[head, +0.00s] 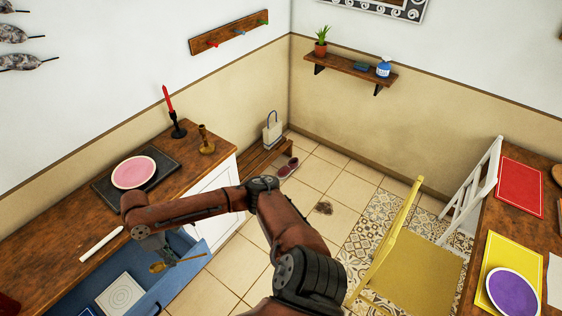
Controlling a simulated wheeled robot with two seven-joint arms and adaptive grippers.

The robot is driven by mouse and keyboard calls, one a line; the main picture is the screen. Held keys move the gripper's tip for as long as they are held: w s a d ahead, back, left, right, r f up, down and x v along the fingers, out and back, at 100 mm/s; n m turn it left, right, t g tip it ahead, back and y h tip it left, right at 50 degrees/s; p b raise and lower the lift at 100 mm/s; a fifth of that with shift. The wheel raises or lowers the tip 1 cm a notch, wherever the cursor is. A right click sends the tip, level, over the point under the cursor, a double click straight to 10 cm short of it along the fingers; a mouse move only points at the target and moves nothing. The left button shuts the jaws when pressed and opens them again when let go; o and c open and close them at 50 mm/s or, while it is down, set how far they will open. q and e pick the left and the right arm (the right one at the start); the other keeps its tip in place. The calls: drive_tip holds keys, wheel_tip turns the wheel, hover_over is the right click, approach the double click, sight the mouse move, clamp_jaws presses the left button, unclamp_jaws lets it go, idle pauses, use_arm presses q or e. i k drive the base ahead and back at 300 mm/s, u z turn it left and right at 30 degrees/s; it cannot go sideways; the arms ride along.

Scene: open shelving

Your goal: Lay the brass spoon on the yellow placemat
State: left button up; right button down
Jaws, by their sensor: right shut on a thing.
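The brass spoon (186,261) is above the open blue drawer at the lower left. My right gripper (160,254) points down over that drawer and is shut on the spoon. The spoon lies roughly level across it, and the fingertips are small and hard to make out. The yellow placemat (523,252) lies on the wooden table at the right, far from the gripper. A purple plate (513,292) sits on the placemat and covers much of its near part. My left gripper is not in view.
The open drawer (195,276) holds a white patterned square (121,293). The counter (60,222) bears a pink plate (134,172) on a dark tray, a candle and a brass candlestick. A yellow chair (419,258) stands before the table. A red placemat (519,186) lies farther back.

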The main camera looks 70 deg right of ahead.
sight(512, 265)
drive_tip(key=k, duration=2.55)
drive_tip(key=z, duration=1.75)
drive_tip(key=i, duration=0.5)
drive_tip(key=z, duration=0.05)
